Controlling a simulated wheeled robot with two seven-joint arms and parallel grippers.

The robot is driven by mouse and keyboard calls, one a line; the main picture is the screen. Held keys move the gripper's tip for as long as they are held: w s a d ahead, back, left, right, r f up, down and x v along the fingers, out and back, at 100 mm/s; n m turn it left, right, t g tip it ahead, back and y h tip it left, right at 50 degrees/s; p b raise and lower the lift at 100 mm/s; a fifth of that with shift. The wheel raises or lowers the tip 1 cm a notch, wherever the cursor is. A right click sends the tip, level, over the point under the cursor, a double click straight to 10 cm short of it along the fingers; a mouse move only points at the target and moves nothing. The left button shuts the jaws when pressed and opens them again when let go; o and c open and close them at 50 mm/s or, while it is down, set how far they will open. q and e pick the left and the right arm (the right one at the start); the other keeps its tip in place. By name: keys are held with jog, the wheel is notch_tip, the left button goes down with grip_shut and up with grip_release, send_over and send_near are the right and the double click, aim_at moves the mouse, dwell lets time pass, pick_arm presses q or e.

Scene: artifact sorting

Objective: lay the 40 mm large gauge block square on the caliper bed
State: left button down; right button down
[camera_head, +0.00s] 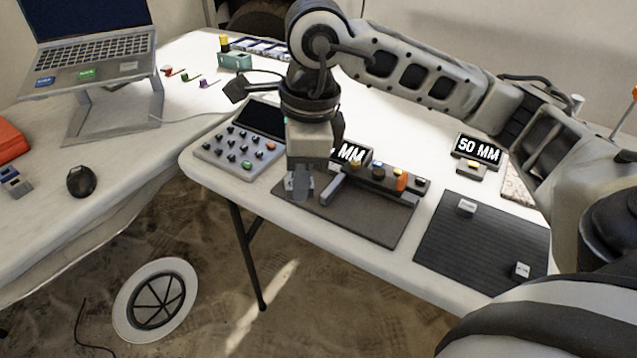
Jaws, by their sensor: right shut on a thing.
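My right gripper (301,192) points down over the left end of the caliper bed (375,228), a dark grey plate on the white table. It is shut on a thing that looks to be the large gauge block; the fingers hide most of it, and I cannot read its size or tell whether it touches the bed. A grey jaw bar (337,187) stands just right of the fingers. A rail with dark, yellow and orange parts (400,180) runs along the bed's back. My left gripper is not in view.
A display (353,154), partly hidden by my arm, reads "MM"; another display (478,150) reads "50 MM". A black ribbed mat (480,245) bears two small light blocks (467,206) (522,270). A button console (240,150) stands left of the gripper.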

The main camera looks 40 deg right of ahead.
jog(key=m, duration=0.2)
jog(key=r+m, duration=0.1)
jog(key=m, duration=0.1)
jog(key=s+m, duration=0.1)
jog(key=m, duration=0.1)
jog(key=shift+d+r+h+p, duration=0.3)
jog(key=shift+d+r, duration=0.05)
jog(key=shift+d, duration=0.05)
jog(key=shift+s+r+m, duration=0.1)
jog(key=shift+m, duration=0.3)
jog(key=shift+d+m, duration=0.2)
jog(key=shift+m, duration=0.1)
jog(key=w+d+f, duration=0.2)
jog(key=w+f, duration=0.1)
jog(key=w+d+f, duration=0.2)
jog(key=w, duration=0.2)
jog(key=w+d+f, duration=0.2)
jog(key=w+f, duration=0.1)
jog(key=shift+w+d+f, duration=0.3)
jog(key=shift+w+d, duration=0.05)
jog(key=shift+w+d+f, duration=0.2)
jog(key=shift+w+f, duration=0.15)
jog(key=shift+f, duration=0.05)
jog(key=shift+w+d+f, duration=0.1)
jog(key=shift+w+f, duration=0.05)
jog(key=shift+f, duration=0.15)
notch_tip(320, 180, down, 3)
